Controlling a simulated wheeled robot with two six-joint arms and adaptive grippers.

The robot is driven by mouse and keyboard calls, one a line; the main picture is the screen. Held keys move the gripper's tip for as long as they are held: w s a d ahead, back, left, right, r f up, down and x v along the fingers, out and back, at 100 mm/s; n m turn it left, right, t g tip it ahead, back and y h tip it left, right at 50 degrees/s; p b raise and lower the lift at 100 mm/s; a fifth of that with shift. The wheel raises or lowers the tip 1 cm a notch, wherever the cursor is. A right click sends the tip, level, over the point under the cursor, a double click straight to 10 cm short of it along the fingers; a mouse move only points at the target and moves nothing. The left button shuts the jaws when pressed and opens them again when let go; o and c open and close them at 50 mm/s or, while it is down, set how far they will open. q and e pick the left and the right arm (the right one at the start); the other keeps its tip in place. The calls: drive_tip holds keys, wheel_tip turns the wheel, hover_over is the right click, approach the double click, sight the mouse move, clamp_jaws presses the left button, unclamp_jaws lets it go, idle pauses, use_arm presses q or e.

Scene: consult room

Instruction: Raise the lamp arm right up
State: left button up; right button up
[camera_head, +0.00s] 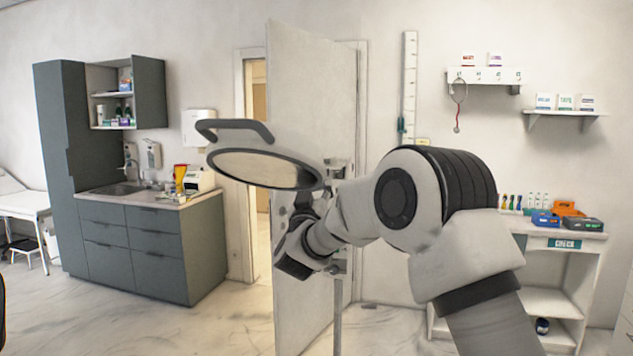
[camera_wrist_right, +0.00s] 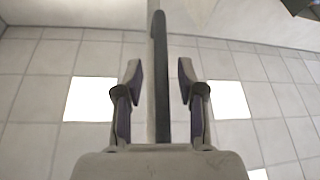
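The lamp has a round, pale-faced head (camera_head: 262,169) with a dark rim and a grey loop handle (camera_head: 236,126) on its far side. It is up at mid-picture in the head view, tilted, in front of the door. A pole (camera_head: 338,310) stands below, partly hidden by my right arm. My left gripper is out of view.
A half-open white door (camera_head: 310,90) stands behind the lamp. A grey sink cabinet (camera_head: 150,245) is at left. At right, a white shelf unit (camera_head: 555,300) holds coloured boxes, with wall shelves (camera_head: 570,112) above. The floor between is clear.

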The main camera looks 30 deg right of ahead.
drive_tip(key=shift+w, duration=0.1)
drive_tip(key=shift+a, duration=0.1)
clamp_jaws()
